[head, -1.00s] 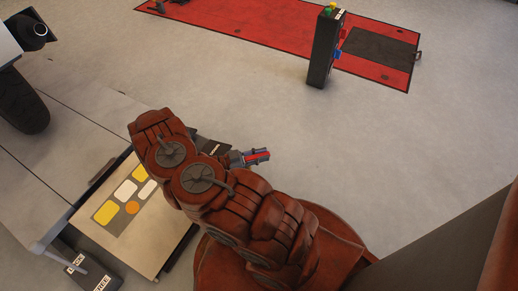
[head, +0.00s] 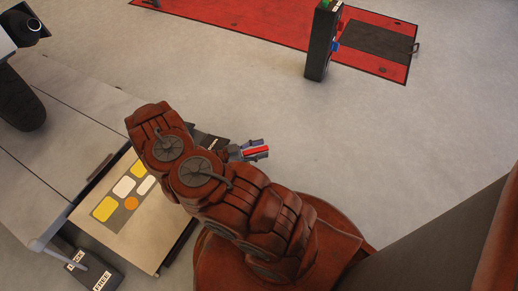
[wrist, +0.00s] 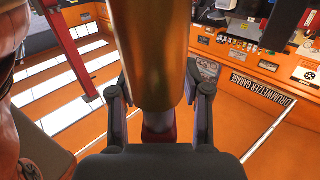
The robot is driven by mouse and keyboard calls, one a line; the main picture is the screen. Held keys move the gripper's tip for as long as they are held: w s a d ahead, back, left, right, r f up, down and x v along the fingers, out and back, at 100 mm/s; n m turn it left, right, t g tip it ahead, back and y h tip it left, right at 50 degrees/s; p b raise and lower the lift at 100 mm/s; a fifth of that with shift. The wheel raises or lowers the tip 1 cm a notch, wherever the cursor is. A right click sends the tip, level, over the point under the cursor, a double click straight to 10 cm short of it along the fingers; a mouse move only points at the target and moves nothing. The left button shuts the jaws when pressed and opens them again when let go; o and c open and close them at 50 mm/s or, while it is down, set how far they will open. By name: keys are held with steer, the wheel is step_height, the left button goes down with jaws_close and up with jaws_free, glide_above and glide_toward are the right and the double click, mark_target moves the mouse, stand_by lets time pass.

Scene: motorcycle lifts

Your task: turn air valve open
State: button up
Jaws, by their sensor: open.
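My gripper (head: 258,149) is open in the head view, past the end of my rust-red arm. A red bar (head: 257,150), which looks like the air valve's lever, lies between its two fingers. In the wrist view, my gripper's dark fingers (wrist: 160,105) stand apart on either side of a brass-coloured cylinder (wrist: 155,55). A dark red piece (wrist: 160,134) shows below the cylinder, between the fingers. Neither finger clearly presses on it. My arm hides much of what is around the valve in the head view, and the lever's exact angle cannot be told.
A lift platform (head: 75,150) with a motorcycle wheel (head: 20,98) is at the left. A black LOCK/FREE plate with a lever (head: 85,268) is at the lower left. A black post (head: 321,45) stands by a red lift (head: 250,15). Grey floor at right is clear.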

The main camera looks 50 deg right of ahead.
mark_target(259, 149)
steer(key=shift+r, duration=0.1)
steer(key=shift+r, duration=4.9)
